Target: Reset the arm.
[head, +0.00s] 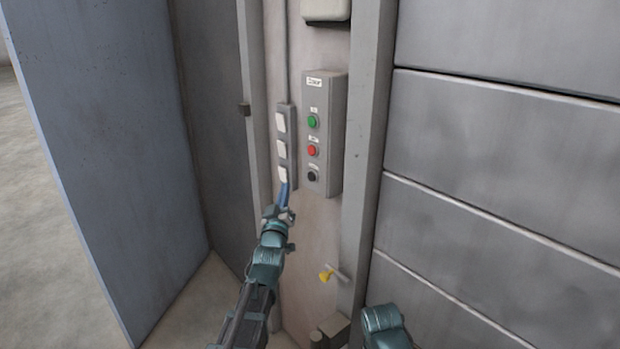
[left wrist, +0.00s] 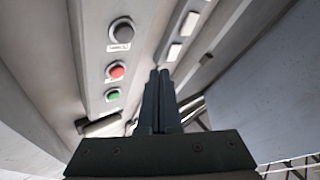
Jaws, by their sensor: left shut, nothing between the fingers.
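My left gripper (head: 285,188) is in front of the panel wall, with its fingers pointing up at the lowest white switch of the grey switch strip (head: 293,150). I cannot tell whether the fingertips touch it. In the left wrist view the two dark fingers (left wrist: 158,74) are together with nothing between them. The grey control box (head: 340,130) is just right of the strip, with a green button (head: 313,121), a red button (head: 312,150) and a black knob (head: 312,176). My right gripper is out of view; only a teal part of my right arm shows at the bottom.
A yellow-handled valve (head: 326,275) sticks out of the wall below the control box. A grey post (head: 366,150) and a slatted metal wall (head: 500,170) stand to the right. A blue-grey panel (head: 110,150) stands at the left, with open floor (head: 45,230) beyond it.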

